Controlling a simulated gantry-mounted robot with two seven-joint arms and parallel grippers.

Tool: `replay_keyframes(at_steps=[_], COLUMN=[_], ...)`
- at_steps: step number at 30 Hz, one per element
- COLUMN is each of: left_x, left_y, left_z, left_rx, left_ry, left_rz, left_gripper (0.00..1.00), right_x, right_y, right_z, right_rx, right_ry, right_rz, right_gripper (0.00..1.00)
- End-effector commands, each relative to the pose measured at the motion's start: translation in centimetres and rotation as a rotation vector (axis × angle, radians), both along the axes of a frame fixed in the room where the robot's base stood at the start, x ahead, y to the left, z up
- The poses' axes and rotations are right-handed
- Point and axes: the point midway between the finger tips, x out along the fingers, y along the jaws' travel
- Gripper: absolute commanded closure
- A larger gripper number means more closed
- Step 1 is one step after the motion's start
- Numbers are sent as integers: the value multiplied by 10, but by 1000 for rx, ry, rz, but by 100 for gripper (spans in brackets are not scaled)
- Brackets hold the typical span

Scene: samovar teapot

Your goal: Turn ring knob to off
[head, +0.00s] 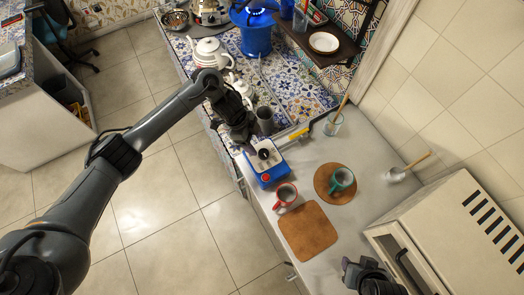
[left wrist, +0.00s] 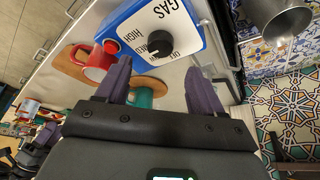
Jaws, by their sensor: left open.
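The black ring knob (left wrist: 160,43) sits on the white top of a blue gas box (left wrist: 190,45) in the left wrist view. Its printed labels read GAS, HIGH, MED and OFF; I cannot tell exactly which label the knob points to. In the head view the knob (head: 264,153) shows on the blue and white box (head: 269,175) on the grey counter. My left gripper (head: 248,147) is close beside the knob. In the left wrist view my left gripper (left wrist: 158,80) has its fingers apart, with nothing between them. My right gripper (head: 362,272) is at the bottom, its jaws unclear.
A red mug (head: 285,194) stands just in front of the box, near a brown board (head: 308,232). A teal mug (head: 342,179) stands on a round board. A metal cup (head: 265,120) and a yellow-handled tool (head: 295,135) are behind. A blue burner (head: 256,40) stands at the back.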

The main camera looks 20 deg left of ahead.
Motion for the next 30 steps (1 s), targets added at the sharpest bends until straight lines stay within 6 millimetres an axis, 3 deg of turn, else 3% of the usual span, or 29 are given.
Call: replay_keyframes(at_steps=[3, 12, 26, 30], left_x=[0, 2, 3, 3], left_y=[-10, -23, -27, -27], left_z=[-23, -57, -66, -66], left_rx=[-5, -1, 0, 0], left_ry=[5, 3, 1, 1], left_rz=[1, 0, 0, 0], left_gripper=[33, 33, 33, 50], right_x=[0, 0, 1, 1], right_y=[0, -3, -2, -2], right_z=[-10, -12, -12, -12], right_rx=[-1, -12, -8, -5], right_ry=[0, 0, -1, -2], right_rz=[1, 6, 4, 2], right_gripper=[57, 57, 57, 57])
